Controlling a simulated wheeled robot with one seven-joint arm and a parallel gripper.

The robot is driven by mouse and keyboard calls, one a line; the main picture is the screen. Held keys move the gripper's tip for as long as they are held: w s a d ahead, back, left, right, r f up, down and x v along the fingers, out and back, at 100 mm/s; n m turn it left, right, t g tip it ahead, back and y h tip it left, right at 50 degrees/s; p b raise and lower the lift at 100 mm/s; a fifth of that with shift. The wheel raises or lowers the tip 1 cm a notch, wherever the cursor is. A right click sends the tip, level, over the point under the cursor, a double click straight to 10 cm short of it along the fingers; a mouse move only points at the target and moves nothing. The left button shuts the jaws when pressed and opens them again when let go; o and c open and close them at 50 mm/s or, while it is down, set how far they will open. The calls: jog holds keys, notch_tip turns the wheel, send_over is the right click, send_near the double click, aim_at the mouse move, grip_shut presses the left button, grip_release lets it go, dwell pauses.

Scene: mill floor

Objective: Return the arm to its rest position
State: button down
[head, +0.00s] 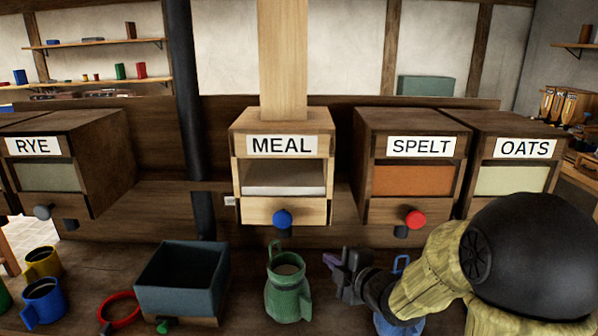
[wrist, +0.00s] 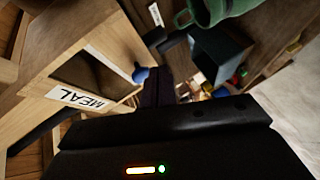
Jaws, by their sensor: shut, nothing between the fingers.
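My gripper (head: 347,274) is at the right of the green jug, in front of the gap between the MEAL and SPELT bins. It is shut and empty. My arm comes in from the right of the head view, above the bench. In the wrist view my gripper's dark fingers (wrist: 158,88) point toward the MEAL bin's blue knob and the blue-grey box.
The green jug (head: 287,289) stands upright close left of my gripper. A blue jug (head: 402,265) is partly hidden behind my arm. A blue-grey box (head: 183,277) and mugs (head: 43,299) stand further left. The MEAL bin (head: 281,215) and SPELT bin (head: 383,211) stand behind.

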jog(key=s+d+f+m+g+h, duration=0.3)
jog(key=s+f+m+g, duration=0.2)
jog(key=s+m, duration=0.5)
jog(key=s+d+f+m+g+h, duration=0.3)
jog(key=s+f+m+g+h, duration=0.1)
jog(key=s+m, duration=0.6)
notch_tip(320, 180, down, 2)
jog(key=shift+s+d+f+m+g, duration=0.15)
jog(key=shift+s+d+m+g, duration=0.2)
jog(key=shift+g, duration=0.45)
jog(key=shift+w, duration=0.15)
